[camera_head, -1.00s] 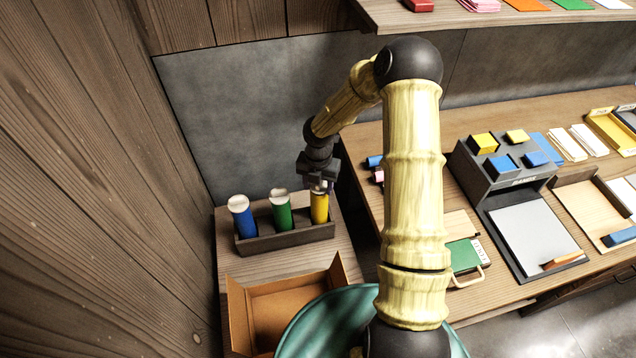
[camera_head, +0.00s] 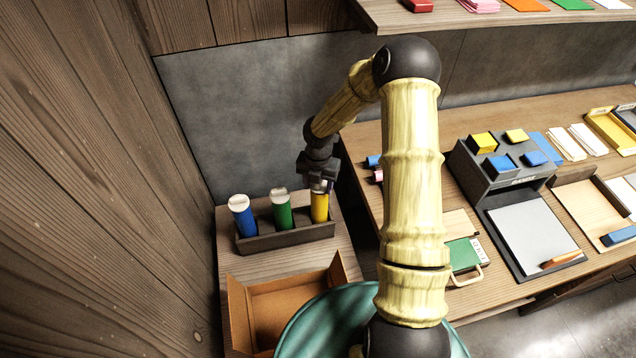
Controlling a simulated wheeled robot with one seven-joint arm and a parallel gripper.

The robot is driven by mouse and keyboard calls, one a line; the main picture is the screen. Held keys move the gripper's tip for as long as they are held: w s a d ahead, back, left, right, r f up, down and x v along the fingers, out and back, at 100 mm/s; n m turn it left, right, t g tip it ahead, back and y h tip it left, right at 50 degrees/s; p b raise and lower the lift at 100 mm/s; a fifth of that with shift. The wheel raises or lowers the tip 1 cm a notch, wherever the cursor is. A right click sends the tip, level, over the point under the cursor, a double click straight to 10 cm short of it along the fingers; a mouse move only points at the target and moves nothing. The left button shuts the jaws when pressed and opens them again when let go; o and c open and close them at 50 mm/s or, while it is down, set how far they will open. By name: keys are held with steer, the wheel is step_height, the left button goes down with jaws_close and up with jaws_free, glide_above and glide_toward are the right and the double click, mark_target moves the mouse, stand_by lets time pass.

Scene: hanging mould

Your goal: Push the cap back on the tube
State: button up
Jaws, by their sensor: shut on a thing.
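A yellow tube (camera_head: 319,208) stands at the right end of a dark rack (camera_head: 285,238), next to a green tube (camera_head: 282,212) and a blue tube (camera_head: 242,218). The green and blue tubes have pale caps on top. My gripper (camera_head: 319,186) is directly above the yellow tube, pointing down, shut on a cap at its top. The cap is mostly hidden by the fingers. I cannot tell whether it is seated on the tube or just above it.
An open cardboard box (camera_head: 285,305) stands in front of the rack. A grey wall panel (camera_head: 260,110) rises behind. The desk (camera_head: 400,160) to the right holds a dark organizer (camera_head: 500,170), trays and a green notebook (camera_head: 463,256).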

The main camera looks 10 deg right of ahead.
steer(key=o, duration=1.5)
steer(key=shift+r+p, duration=3.5)
steer(key=shift+p, duration=0.05)
jaws_close()
